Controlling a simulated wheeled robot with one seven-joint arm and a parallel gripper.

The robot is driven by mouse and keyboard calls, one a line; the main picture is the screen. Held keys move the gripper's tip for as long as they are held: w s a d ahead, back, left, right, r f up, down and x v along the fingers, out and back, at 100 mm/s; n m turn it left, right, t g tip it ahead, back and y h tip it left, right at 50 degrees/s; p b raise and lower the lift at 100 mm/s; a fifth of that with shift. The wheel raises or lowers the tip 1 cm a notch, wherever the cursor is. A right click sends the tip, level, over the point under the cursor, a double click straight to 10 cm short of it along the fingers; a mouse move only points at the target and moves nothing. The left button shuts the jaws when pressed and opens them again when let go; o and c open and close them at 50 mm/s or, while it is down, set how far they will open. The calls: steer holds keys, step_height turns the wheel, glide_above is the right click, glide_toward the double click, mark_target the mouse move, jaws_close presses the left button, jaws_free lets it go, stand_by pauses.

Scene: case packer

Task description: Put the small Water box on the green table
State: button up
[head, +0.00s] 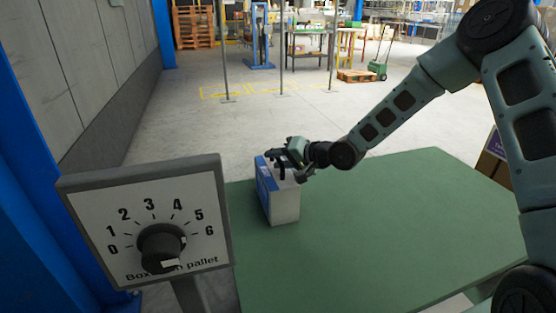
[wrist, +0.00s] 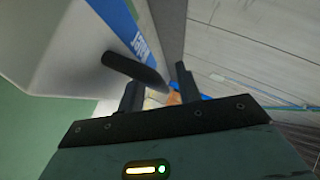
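The small Water box (head: 286,204), white with a blue face, stands upright on the green table (head: 380,230), near its left edge. My gripper (head: 284,163) is at the top of the box. In the wrist view the two fingers (wrist: 160,82) are apart, with background showing between them. The left finger overlaps the box in the picture; whether it touches is unclear.
A dial panel (head: 150,212) marked 0 to 6 stands at the table's left front. Another box (head: 494,160) is partly hidden behind my arm at the right. The middle of the green table is clear. Workbenches and pallets are far back.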

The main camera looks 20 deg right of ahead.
steer(key=p+v, duration=0.3)
steer(key=v, duration=0.9)
steer(key=s+a+f+n+g+h, duration=0.2)
steer(key=s+a+n+g+h, duration=0.35)
steer(key=s+a, duration=0.4)
steer(key=s+a+r+n+g+h, duration=0.1)
steer(key=s+r+n, duration=0.1)
steer(key=s, duration=0.6)
steer(key=s+a+r+n+g, duration=0.1)
steer(key=s+r+n+g, duration=0.1)
steer(key=s, duration=0.6)
steer(key=s+a+r+n+g+h, duration=0.1)
steer(key=s+a+r+n, duration=0.1)
steer(key=s, duration=0.5)
steer(key=shift+s+r+n+g+h+b, duration=0.2)
steer(key=shift+s+n+g+h+b, duration=0.15)
steer(key=shift+s+n, duration=0.1)
